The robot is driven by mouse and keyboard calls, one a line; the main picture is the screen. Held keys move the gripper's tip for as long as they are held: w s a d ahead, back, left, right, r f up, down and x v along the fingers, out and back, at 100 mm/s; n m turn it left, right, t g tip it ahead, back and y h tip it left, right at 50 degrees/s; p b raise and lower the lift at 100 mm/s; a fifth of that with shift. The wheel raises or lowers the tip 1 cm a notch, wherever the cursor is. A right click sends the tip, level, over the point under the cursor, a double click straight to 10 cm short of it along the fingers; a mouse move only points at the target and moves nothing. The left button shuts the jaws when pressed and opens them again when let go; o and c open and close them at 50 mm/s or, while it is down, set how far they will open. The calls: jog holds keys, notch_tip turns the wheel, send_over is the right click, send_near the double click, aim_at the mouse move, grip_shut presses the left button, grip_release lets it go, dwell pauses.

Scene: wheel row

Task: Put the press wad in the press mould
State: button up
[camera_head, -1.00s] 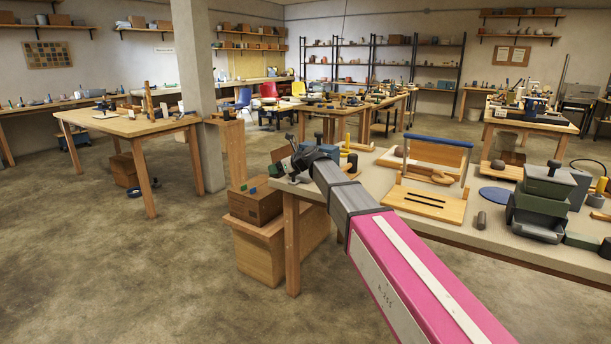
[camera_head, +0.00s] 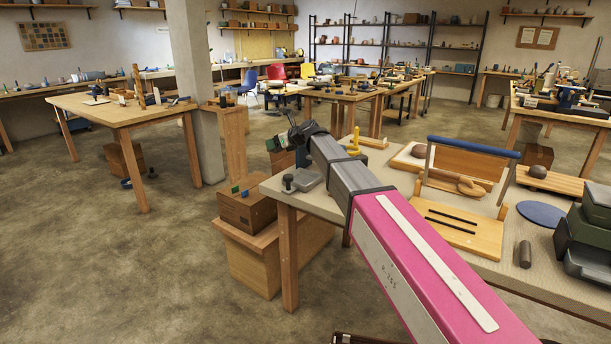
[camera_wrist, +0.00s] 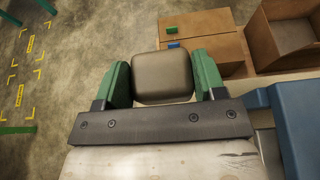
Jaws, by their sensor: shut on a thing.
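My gripper (camera_wrist: 162,78) shows in the wrist view with two green fingers, one on each side of a smooth grey-brown rounded block, which I take to be the press wad (camera_wrist: 162,64). A grey block with a black knob (camera_head: 306,180) sits at that corner. I cannot tell for certain which thing is the press mould.
On the bench are a wooden jig with a blue bar (camera_head: 473,147), a blue disc (camera_head: 541,214), a dark cylinder (camera_head: 525,254) and dark green boxes (camera_head: 590,225). A blue part (camera_wrist: 298,115) fills the wrist view's right side.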

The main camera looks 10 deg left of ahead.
jog(key=d+f, duration=0.2)
jog(key=d, duration=0.1)
jog(key=s+d+f, duration=0.1)
jog(key=d+f, duration=0.1)
jog(key=d, duration=0.2)
jog(key=d+f, duration=0.2)
jog(key=d, duration=0.2)
jog(key=shift+s+d+f, duration=0.1)
jog(key=shift+s+f, duration=0.2)
jog(key=shift+f, duration=2.05)
jog(key=shift+f, duration=0.1)
jog(key=o, duration=1.1)
jog(key=v, duration=1.2)
jog(key=shift+r, duration=0.2)
